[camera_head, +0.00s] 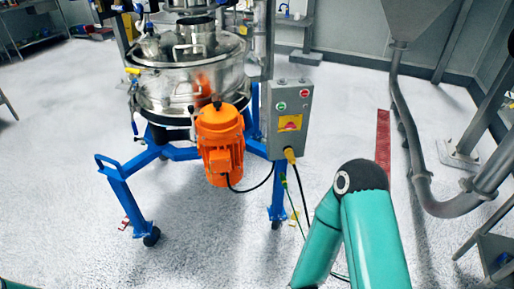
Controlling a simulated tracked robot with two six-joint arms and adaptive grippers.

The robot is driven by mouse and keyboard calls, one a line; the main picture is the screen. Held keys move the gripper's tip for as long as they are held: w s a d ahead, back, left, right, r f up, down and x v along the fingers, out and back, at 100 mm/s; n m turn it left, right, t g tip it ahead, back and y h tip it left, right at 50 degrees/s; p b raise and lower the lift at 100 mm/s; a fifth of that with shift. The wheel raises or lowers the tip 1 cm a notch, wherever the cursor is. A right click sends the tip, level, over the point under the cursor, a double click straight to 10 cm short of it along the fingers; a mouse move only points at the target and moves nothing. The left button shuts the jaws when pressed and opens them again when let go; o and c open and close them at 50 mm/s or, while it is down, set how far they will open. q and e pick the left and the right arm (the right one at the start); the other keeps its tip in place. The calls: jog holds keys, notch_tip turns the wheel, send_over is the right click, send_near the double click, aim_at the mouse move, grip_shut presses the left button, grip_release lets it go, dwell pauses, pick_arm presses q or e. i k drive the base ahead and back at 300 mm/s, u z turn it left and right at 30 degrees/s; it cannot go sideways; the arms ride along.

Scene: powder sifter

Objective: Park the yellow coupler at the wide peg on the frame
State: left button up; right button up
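A yellow connector (290,155) sits at the underside of the grey control box (290,110), with a black cable running down from it. It looks like the yellow coupler. The blue frame (125,187) carries the steel sifter (190,85) and has legs on casters. I cannot make out a wide peg on it at this size. My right arm's teal links rise at the lower right, in front of the cable's lower end.
An orange motor (220,143) hangs at the sifter's front, with a black cable looping toward the box. A small yellow item (294,213) is by the right frame leg. A grey pipe (410,130) under a hopper stands right. The floor left of the frame is clear.

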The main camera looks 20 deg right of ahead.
aim_at(288, 153)
jog(key=u, duration=0.15)
jog(key=i, duration=1.1)
jog(key=z, duration=0.55)
